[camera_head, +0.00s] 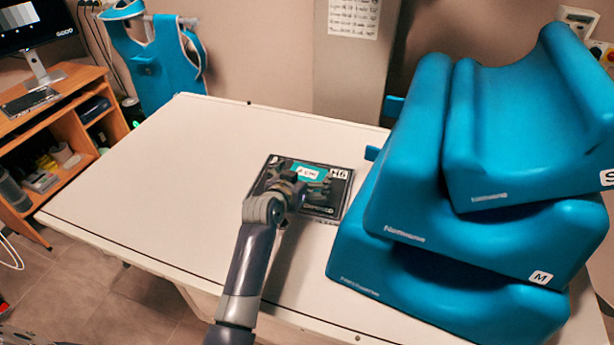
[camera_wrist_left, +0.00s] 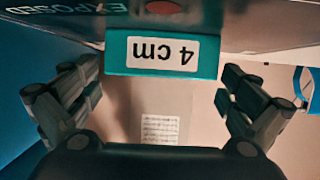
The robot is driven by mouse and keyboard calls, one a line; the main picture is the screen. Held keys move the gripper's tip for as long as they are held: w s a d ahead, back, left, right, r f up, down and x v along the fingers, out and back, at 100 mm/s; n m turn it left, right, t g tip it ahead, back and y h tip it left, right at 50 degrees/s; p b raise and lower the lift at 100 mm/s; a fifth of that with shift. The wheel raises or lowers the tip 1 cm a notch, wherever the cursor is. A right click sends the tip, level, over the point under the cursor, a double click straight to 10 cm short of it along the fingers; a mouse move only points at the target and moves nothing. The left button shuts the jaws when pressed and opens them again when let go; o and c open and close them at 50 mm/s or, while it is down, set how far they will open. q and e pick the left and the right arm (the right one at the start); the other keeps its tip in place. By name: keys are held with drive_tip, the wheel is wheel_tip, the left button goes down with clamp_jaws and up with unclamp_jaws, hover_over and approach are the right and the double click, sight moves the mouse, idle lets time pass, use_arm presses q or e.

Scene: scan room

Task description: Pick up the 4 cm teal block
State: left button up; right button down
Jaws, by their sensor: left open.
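The teal block (camera_wrist_left: 207,50) has a white "4 cm" label and shows upside down in the left wrist view. In the head view the block (camera_head: 296,167) lies on a dark flat panel (camera_head: 333,203) on the white table, partly hidden by my gripper. My left gripper (camera_head: 300,184) is over the panel, right by the block. In the left wrist view its two fingers (camera_wrist_left: 160,75) are spread apart, with the block between and just beyond their tips. A gap shows on each side, and nothing is held. My right gripper is in neither view.
Big stacked blue foam cushions (camera_head: 440,265) stand close on the right of the panel. The white table (camera_head: 170,180) is clear on the left. A wooden desk (camera_head: 80,88) and a blue apron (camera_head: 165,65) are behind on the left.

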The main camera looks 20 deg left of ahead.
use_arm(q)
drive_tip(key=shift+x, duration=1.1)
drive_tip(key=c, duration=1.2)
drive_tip(key=shift+o, duration=0.2)
drive_tip(key=shift+r, duration=0.1)
